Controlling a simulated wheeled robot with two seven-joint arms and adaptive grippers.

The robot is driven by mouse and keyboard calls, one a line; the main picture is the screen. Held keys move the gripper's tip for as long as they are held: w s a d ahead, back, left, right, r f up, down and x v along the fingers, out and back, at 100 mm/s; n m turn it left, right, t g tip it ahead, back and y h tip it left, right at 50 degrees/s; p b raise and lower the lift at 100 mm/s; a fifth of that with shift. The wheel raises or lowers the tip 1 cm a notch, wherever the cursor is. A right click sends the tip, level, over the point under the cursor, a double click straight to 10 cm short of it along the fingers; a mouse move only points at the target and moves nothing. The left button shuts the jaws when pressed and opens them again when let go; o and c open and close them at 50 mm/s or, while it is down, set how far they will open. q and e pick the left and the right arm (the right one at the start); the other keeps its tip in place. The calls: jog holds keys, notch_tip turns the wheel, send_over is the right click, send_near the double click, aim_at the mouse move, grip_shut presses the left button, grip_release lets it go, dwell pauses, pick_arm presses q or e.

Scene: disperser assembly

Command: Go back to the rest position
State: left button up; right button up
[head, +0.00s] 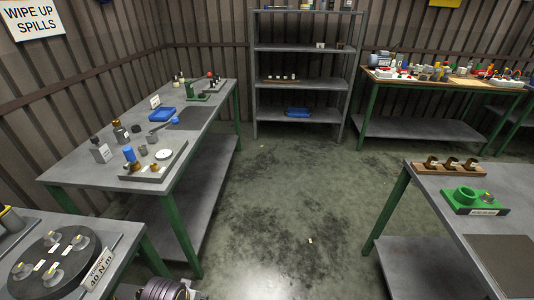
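Neither of my grippers shows in the head view. The view looks over a workshop with a grey table with green legs (90,174) on the left. On its near end a grey tray (133,177) holds a blue cylinder (129,154), a white disc (163,154) and small brass-coloured parts. A dark bottle (121,132) and a grey bottle with a white label (101,151) stand beside the tray.
A right-hand table (435,180) holds a green fixture (472,201) and a wooden rack (448,167). A near-left bench has a black round plate (35,268). Shelves (300,112) and a cluttered bench (440,87) stand behind. The middle floor (290,200) is open.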

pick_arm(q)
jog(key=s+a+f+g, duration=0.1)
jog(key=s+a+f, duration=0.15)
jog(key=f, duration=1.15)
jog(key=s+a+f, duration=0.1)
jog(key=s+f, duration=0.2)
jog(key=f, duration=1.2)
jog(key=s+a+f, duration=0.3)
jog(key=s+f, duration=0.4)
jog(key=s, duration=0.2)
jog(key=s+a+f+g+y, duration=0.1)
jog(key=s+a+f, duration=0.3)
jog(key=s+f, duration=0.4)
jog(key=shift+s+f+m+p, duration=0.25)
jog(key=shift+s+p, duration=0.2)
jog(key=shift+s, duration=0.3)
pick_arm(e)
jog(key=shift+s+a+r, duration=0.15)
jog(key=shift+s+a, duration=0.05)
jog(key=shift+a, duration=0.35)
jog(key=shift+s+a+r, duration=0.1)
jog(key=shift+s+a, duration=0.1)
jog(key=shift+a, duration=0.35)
